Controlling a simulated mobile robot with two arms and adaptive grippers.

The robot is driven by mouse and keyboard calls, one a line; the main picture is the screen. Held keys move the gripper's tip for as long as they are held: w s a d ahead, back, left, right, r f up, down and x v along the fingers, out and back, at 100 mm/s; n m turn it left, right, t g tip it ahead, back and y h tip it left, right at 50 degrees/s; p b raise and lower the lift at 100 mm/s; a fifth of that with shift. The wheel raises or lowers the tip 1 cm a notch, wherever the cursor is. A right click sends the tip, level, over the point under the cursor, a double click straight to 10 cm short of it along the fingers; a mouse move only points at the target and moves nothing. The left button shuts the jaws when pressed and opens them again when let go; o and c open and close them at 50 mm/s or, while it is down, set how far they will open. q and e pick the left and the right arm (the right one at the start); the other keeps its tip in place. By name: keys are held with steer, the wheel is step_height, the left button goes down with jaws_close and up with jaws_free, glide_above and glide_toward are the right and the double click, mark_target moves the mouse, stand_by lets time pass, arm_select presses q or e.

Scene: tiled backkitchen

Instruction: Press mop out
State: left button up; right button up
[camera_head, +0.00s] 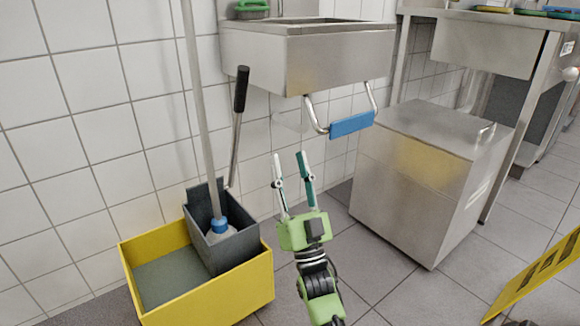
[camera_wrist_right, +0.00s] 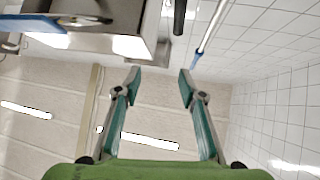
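The mop (camera_head: 203,110) stands with its long grey handle rising out of the top of the head view. Its head with a blue collar sits inside the grey wringer (camera_head: 238,250), which is set in the yellow bucket (camera_head: 215,302). The wringer's lever (camera_head: 237,130) has a black grip (camera_head: 241,90) and stands nearly upright against the wall. My right gripper (camera_head: 290,157) is open and empty, pointing up, to the right of the lever and apart from it. In the right wrist view its two fingers (camera_wrist_right: 160,78) are spread with nothing between them. My left gripper is not in view.
A steel sink (camera_head: 310,55) with a blue-padded bar (camera_head: 351,124) hangs on the tiled wall above my right gripper. A steel cabinet (camera_head: 400,195) stands to the right. A yellow sign (camera_head: 540,278) is at the lower right. Grey floor between is clear.

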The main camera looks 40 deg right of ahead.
steer(key=v, duration=1.2)
steer(key=shift+s, duration=0.1)
